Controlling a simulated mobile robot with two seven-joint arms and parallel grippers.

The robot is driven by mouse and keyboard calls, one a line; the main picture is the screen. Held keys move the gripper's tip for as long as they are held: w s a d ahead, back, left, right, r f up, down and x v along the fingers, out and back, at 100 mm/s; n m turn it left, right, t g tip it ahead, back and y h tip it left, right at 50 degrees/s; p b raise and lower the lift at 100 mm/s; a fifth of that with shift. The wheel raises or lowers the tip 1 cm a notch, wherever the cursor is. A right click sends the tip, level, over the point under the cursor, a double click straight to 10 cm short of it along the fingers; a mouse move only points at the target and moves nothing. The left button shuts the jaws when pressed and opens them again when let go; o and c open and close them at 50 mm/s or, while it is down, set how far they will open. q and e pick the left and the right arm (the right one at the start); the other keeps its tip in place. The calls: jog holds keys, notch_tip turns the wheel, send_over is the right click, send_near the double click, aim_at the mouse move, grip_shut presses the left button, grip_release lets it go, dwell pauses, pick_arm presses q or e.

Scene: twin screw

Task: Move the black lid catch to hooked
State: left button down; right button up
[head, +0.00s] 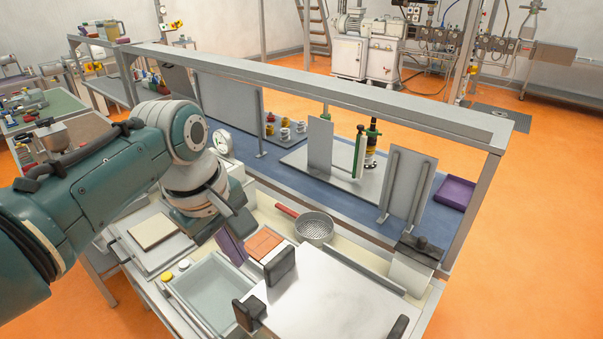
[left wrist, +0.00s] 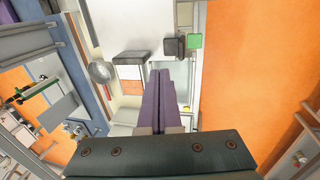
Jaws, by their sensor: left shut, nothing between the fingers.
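A white flat lid (head: 335,305) lies at the lower right of the head view; its white surface also shows at the top of the left wrist view (left wrist: 130,22). Two black blocks stand along its left edge, an upper one (head: 281,266) and a lower one (head: 249,314). Black blocks also show in the left wrist view (left wrist: 132,57), one beside a green square (left wrist: 194,41). Which one is the lid catch, and its position, I cannot tell. My left gripper (head: 233,248) is shut and empty, its purple fingers left of the upper block, apart from it. My right gripper is out of view.
A glass-like tray (head: 207,292) lies below my left gripper. An orange-topped block (head: 264,243) and a metal strainer (head: 314,228) sit behind the lid. A grey frame (head: 320,85) spans the bench. A black-topped box (head: 417,255) stands at the right.

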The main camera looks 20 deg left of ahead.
pick_arm(q)
jog(key=shift+w+v, duration=0.15)
jog(key=shift+v, duration=0.55)
jog(key=shift+w+v, duration=0.15)
jog(key=shift+v, duration=0.5)
jog(key=shift+d+r, duration=0.1)
jog(key=s+d+r+m+p, duration=0.1)
jog(key=s+r+m, duration=0.2)
jog(key=s+m, duration=0.5)
jog(key=s+d+r+m+t+p, duration=0.1)
jog(key=s+m, duration=0.6)
jog(key=s, duration=0.7)
jog(key=shift+d+r+m+y, duration=0.3)
jog(key=shift+d+r+m, duration=0.1)
jog(key=shift+r, duration=0.5)
